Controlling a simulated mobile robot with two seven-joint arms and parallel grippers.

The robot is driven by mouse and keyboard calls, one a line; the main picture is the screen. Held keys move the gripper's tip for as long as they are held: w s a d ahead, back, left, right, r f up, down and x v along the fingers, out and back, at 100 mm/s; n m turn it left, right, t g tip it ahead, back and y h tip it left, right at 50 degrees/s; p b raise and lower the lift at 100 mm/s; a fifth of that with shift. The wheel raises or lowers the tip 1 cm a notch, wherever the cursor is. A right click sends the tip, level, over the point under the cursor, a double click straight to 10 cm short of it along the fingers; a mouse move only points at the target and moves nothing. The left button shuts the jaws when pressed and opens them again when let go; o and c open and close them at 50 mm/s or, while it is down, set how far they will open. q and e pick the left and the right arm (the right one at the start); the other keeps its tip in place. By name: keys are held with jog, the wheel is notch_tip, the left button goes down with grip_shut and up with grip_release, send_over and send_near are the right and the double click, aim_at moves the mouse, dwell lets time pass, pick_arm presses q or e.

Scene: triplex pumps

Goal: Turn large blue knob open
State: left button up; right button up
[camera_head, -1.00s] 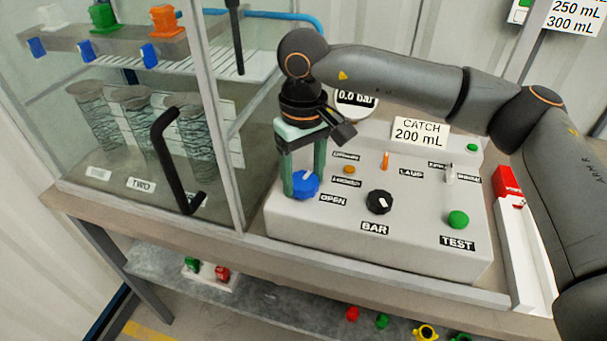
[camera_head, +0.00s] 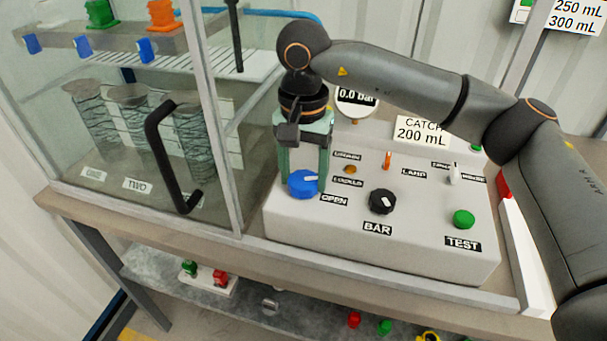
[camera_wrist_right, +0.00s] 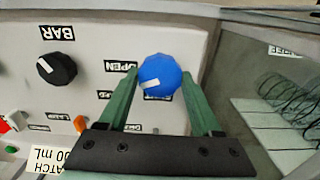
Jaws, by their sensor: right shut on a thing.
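The large blue knob (camera_head: 302,185) sits on the front left of the white control panel (camera_head: 330,222), by a label reading OPEN (camera_head: 334,200). Its white mark points right in the head view. My right gripper (camera_head: 304,180) reaches down from above with its green fingers on either side of the knob, shut on it. The right wrist view shows the blue knob (camera_wrist_right: 162,78) between the fingertips, with its white mark visible. My left gripper is not in view.
A black BAR knob (camera_head: 382,201) and a green TEST button (camera_head: 463,219) are right of the blue knob. An orange lamp switch (camera_head: 387,161) and gauge (camera_head: 356,100) are behind. A glass cabinet with a black handle (camera_head: 170,160) stands close on the left.

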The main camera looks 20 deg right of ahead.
aim_at(303, 179)
jog(key=m, duration=0.4)
jog(key=shift+m, duration=0.4)
dwell(0.4)
jog(key=o, duration=1.4)
notch_tip(303, 179, up, 13)
jog(key=shift+f+p, duration=0.2)
jog(key=shift+p, duration=0.25)
